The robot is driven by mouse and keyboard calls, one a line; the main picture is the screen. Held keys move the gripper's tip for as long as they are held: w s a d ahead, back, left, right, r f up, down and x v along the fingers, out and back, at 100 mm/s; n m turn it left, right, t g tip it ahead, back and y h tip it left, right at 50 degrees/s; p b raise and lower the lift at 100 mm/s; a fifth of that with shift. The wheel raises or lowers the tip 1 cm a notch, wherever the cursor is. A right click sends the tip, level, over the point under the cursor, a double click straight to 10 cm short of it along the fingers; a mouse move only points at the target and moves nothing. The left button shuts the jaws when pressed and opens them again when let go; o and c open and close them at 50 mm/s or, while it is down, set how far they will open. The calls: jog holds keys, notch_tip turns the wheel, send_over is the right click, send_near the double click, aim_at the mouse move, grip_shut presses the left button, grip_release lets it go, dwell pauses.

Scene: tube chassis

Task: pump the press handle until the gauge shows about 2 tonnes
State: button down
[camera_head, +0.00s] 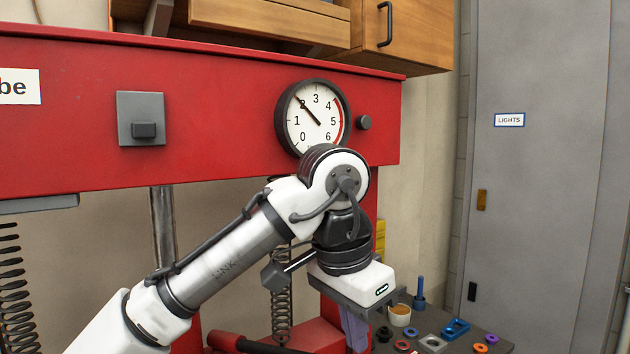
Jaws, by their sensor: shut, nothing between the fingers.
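The round gauge (316,118) is set in the red press beam, with a white face, numbers from 0 to 6 and a red band at its upper right. Its dark needle points up and left, at about the 2. My gripper (355,335) hangs fingers down below my white wrist, right of the press's lower red parts, shut and empty; its tips are near the bottom edge of the picture. A black bar (262,346) at a red part low in the picture may be the press handle; most of it is out of view, and I cannot tell whether my gripper touches it.
The red press beam (225,85) spans the back, with coil springs (281,310) below. A bench (465,340) at lower right holds a small cup (400,314), coloured rings and blue parts. A grey door (540,180) stands at right. My arm crosses the middle.

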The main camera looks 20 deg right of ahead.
jog(key=shift+r, duration=0.1)
dwell(0.5)
notch_tip(320, 180, up, 5)
jog(key=shift+f, duration=0.1)
dwell(0.3)
dwell(0.3)
